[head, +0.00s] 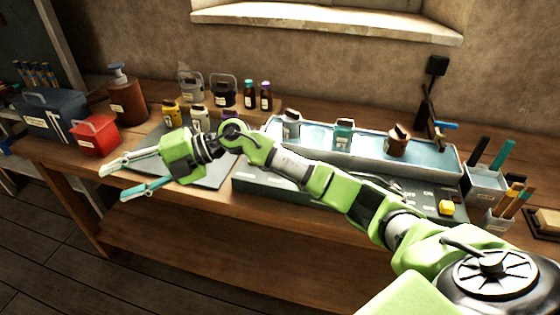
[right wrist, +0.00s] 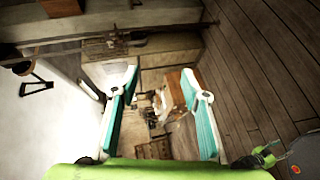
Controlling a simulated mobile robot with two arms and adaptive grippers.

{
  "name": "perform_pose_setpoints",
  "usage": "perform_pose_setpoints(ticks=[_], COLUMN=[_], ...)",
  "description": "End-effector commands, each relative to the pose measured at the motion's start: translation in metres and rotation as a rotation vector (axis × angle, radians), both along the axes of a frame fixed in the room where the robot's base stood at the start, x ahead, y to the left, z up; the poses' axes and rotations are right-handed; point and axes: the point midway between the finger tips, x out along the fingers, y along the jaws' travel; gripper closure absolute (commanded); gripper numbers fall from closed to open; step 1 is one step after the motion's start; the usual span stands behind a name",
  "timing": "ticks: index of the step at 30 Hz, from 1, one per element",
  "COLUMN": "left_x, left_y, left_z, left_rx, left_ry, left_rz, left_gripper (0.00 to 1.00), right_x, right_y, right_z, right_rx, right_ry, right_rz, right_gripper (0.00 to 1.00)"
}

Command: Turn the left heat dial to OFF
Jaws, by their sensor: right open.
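My right arm reaches across the bench from the lower right, and its green gripper (head: 113,184) is open and empty at the left, over the bench's front edge. The open fingers also show in the right wrist view (right wrist: 160,82), with only distant room behind them. A dark control panel (head: 258,184) runs along the front of a long metal bath (head: 440,157). My arm covers much of the panel. A yellow knob (head: 446,208) shows at its right end near small ON/OFF lettering. I cannot make out the left heat dial. My left gripper is not in view.
Three lidded jars, one of them a teal jar (head: 343,134), stand in the bath. A red box (head: 96,135), a blue toolbox (head: 52,118) and a brown pump bottle (head: 127,100) stand at the left. Pen holders (head: 484,184) stand right. A grey mat (head: 212,174) lies left of the panel.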

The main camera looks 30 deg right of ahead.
Motion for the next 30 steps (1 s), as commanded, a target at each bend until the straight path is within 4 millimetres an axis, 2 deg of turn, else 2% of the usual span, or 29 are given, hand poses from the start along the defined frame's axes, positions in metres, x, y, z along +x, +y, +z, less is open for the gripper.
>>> perform_pose_setpoints(ticks=[3, 5, 7, 9, 12, 15, 18, 22, 26, 30], left_x=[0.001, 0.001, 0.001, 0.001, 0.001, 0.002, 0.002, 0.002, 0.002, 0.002], left_y=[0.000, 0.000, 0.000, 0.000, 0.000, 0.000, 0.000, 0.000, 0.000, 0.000], left_z=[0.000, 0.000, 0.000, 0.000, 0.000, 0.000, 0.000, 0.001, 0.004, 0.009], left_rx=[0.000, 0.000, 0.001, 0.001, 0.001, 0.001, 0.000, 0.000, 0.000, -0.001], left_ry=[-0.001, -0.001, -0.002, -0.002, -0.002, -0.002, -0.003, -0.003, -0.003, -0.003], left_rz=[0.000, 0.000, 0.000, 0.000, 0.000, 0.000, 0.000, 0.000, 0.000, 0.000], left_gripper=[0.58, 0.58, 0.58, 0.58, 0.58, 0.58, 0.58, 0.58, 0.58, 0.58], right_x=[0.018, 0.025, 0.030, 0.030, 0.021, 0.007, -0.006, -0.014, -0.015, -0.015], right_y=[-0.061, -0.103, -0.158, -0.214, -0.286, -0.338, -0.369, -0.384, -0.385, -0.385], right_z=[-0.028, -0.039, -0.043, -0.038, -0.023, -0.004, 0.009, 0.013, 0.000, -0.027], right_rx=[-0.319, -0.476, -0.646, -0.796, -0.961, -1.065, -1.123, -1.153, -1.157, -1.156], right_ry=[0.065, 0.123, 0.206, 0.298, 0.434, 0.548, 0.629, 0.675, 0.680, 0.679], right_rz=[0.020, 0.004, -0.039, -0.099, -0.197, -0.285, -0.343, -0.374, -0.374, -0.371], right_gripper=[0.58, 0.58, 0.58, 0.58, 0.58, 0.58, 0.58, 0.58, 0.58, 0.58])
